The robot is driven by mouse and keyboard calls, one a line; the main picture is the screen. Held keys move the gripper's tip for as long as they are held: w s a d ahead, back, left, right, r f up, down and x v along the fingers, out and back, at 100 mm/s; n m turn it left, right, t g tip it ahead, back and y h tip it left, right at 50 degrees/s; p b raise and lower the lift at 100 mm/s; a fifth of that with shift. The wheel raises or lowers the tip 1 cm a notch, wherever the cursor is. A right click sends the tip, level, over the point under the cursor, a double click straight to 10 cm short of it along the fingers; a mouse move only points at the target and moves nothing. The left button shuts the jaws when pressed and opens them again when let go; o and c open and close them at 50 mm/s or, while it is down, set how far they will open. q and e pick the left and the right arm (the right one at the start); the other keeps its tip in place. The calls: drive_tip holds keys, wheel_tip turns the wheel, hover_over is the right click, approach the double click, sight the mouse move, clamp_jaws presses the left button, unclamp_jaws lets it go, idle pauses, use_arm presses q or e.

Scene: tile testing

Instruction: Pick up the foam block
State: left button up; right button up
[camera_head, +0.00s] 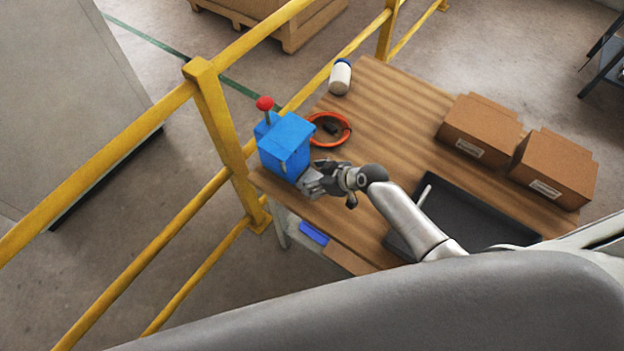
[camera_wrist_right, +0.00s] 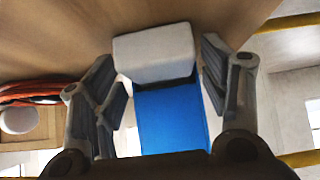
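A pale grey block (camera_wrist_right: 155,52), which looks like the foam block, sits between the fingers of my right gripper (camera_wrist_right: 161,68) in the right wrist view. The fingers are apart on either side of it, with a visible gap on the left; contact on the right is unclear. A blue box (camera_wrist_right: 170,118) shows right behind the block. In the head view my right gripper (camera_head: 310,181) is at the near left corner of the table, close beside the blue box (camera_head: 286,142). I cannot make out the block there. My left gripper is not in view.
The wooden table (camera_head: 390,125) holds an orange cable coil (camera_head: 343,130), a white bottle (camera_head: 340,78), two cardboard boxes (camera_head: 480,127) and a black tray (camera_head: 470,215). A red knob (camera_head: 265,103) stands up by the blue box. A yellow railing (camera_head: 215,115) runs along the table's left side.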

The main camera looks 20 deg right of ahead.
drive_tip(key=c, duration=0.4)
drive_tip(key=shift+r, duration=0.1)
